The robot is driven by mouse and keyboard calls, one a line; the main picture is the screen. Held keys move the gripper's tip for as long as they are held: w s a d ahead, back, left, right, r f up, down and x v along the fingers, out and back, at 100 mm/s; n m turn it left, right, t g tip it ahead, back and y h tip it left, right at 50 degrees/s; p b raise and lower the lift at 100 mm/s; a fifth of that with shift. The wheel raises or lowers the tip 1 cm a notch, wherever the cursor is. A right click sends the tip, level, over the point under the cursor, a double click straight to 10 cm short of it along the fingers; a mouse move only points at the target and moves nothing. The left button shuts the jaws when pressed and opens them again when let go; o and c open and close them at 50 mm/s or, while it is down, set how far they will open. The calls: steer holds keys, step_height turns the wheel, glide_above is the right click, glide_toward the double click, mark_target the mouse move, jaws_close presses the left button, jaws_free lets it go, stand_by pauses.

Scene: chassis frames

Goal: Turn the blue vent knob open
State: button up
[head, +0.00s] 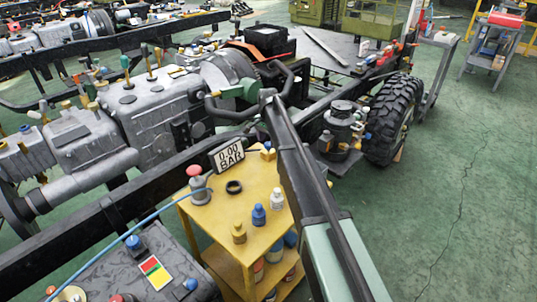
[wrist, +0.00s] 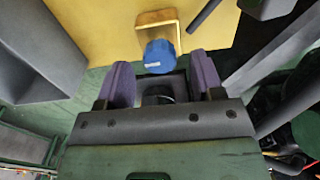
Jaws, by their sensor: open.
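A round blue knob (wrist: 159,57) shows in the wrist view, on a brass-coloured bracket (wrist: 157,21) against a yellow surface. My gripper (wrist: 162,65) is open, with one purple finger to the left of the knob and one to the right. From this angle the knob lies between the fingertips, with a gap on both sides; I cannot tell how far ahead of them it is. In the head view my arm reaches up from the bottom right, and the gripper cannot be made out. Several blue caps show there, and I cannot tell which is this knob.
A dark grey block (wrist: 40,45) stands left in the wrist view. Green floor (head: 450,200) is open at right.

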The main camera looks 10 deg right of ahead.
steer(key=shift+f+b, duration=0.3)
steer(key=shift+f, duration=0.65)
steer(key=shift+r, duration=0.1)
steer(key=c, duration=0.9)
steer(key=shift+c, duration=0.2)
